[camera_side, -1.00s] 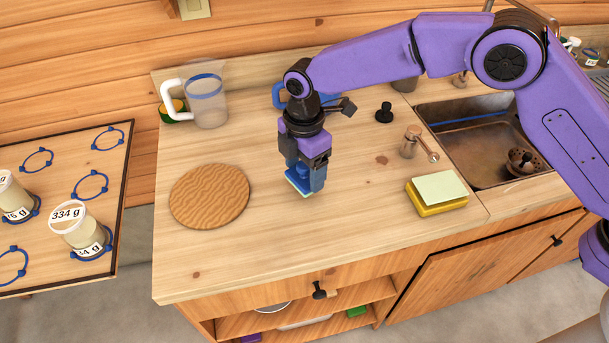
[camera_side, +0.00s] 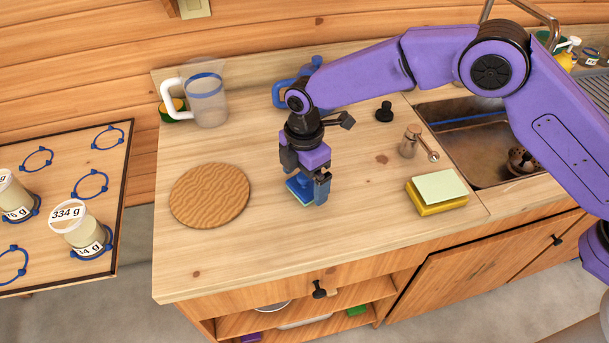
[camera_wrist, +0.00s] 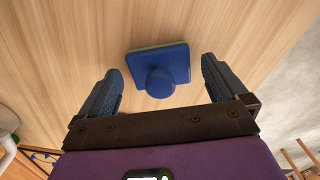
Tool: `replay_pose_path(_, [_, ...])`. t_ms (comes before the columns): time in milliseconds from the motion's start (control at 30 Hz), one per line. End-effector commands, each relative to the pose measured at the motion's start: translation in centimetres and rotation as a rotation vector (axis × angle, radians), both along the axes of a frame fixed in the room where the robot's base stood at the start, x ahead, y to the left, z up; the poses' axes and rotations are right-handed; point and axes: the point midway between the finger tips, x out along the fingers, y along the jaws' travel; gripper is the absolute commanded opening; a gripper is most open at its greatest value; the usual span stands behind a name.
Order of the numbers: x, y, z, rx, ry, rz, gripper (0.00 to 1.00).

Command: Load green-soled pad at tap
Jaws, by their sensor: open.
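A square blue pad with a round knob and a thin green sole (camera_wrist: 176,56) lies on the counter below my gripper (camera_wrist: 162,72) in the wrist view. The pad also shows in the side view (camera_side: 300,193), partly hidden by the fingers. My gripper is open, one finger on either side of the pad's knob, with gaps to the knob. The side view shows my gripper (camera_side: 307,182) low over the counter. The metal tap (camera_side: 551,22) rises at the sink's back, top right, partly cut off and partly behind my arm.
The sink (camera_side: 465,140) is at right. A yellow sponge with a pale top (camera_side: 437,192), a small shaker (camera_side: 409,141) and a black knobbed piece (camera_side: 384,112) stand right of my gripper. A round wooden board (camera_side: 209,196) and clear jug (camera_side: 206,100) are left. Counter in front is clear.

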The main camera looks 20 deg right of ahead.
Motion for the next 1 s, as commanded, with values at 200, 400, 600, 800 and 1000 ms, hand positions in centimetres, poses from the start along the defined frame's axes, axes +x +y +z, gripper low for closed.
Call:
replay_pose_path(200, [0.1,0.1,2.2,0.003,-0.003,0.000,0.99])
replay_pose_path(400, [0.1,0.1,6.3,0.004,-0.004,0.000,0.99])
replay_pose_path(600, [0.1,0.1,9.9,0.003,-0.003,0.000,0.99])
replay_pose_path(800, [0.0,0.1,11.8,0.001,-0.001,0.000,0.99])
replay_pose_path(1000, [0.0,0.0,12.3,0.000,0.000,0.000,0.99])
